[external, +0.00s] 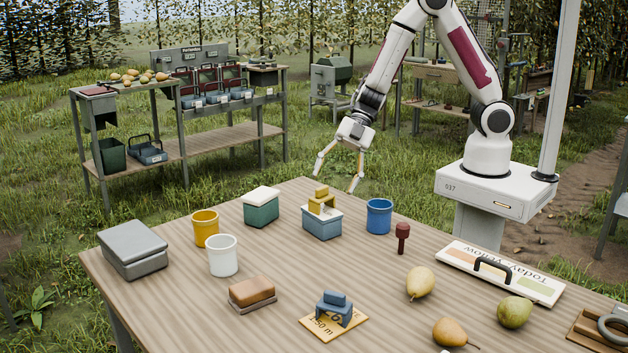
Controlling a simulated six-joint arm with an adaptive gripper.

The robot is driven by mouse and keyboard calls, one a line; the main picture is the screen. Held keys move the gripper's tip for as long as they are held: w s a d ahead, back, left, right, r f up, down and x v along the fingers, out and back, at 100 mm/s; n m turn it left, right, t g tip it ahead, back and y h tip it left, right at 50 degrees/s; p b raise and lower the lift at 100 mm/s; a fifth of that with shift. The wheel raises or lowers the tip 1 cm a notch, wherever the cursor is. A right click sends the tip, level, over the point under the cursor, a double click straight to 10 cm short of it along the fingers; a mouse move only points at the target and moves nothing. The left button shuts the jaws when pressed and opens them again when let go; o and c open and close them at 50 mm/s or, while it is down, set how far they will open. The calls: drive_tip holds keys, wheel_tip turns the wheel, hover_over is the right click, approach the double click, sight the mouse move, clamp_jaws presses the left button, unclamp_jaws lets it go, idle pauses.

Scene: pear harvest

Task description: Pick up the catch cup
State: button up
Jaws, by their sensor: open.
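Three cups stand upright on the wooden table (205,308), and no label shows which is the catch cup. A yellow cup (205,230) and a white cup (223,258) stand close together at the left. A blue cup (379,218) stands at the back right. My gripper (335,182) is open and empty, pointing down near the table's back edge. In the picture it is above a blue box with a yellow piece on top (322,223), up and left of the blue cup. It touches none of the cups.
A green box with a white lid (261,209) and a grey case (133,251) are at the left. A brown block (252,291), a blue stand on a card (334,309), a dark red peg (402,238), several pears (421,282) and a sign board (500,272) occupy the front and right.

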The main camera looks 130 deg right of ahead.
sight(379, 201)
drive_tip(key=s+a+f+y, duration=0.1)
drive_tip(key=f, duration=0.1)
drive_tip(key=s+a+f+y, duration=0.1)
drive_tip(key=s+f+y, duration=0.1)
drive_tip(key=s+a+f+n+y, duration=0.1)
drive_tip(key=s+a+f, duration=0.1)
drive_tip(key=shift+s+y, duration=0.2)
drive_tip(key=shift+y, duration=0.1)
drive_tip(key=s+a+y, duration=0.2)
drive_tip(key=s+a+t+y, duration=0.1)
drive_tip(key=shift+s+r+m, duration=0.15)
drive_tip(key=shift+r+m, duration=0.15)
drive_tip(key=shift+m, duration=0.1)
drive_tip(key=shift+s+a+r+m+t+y, duration=0.3)
drive_tip(key=shift+s+a+r+y, duration=0.05)
drive_tip(key=shift+s+r+y, duration=0.15)
drive_tip(key=shift+w, duration=0.1)
drive_tip(key=shift+x, duration=1.3)
drive_tip(key=shift+f, duration=0.1)
drive_tip(key=shift+x, duration=2.55)
drive_tip(key=c, duration=1.1)
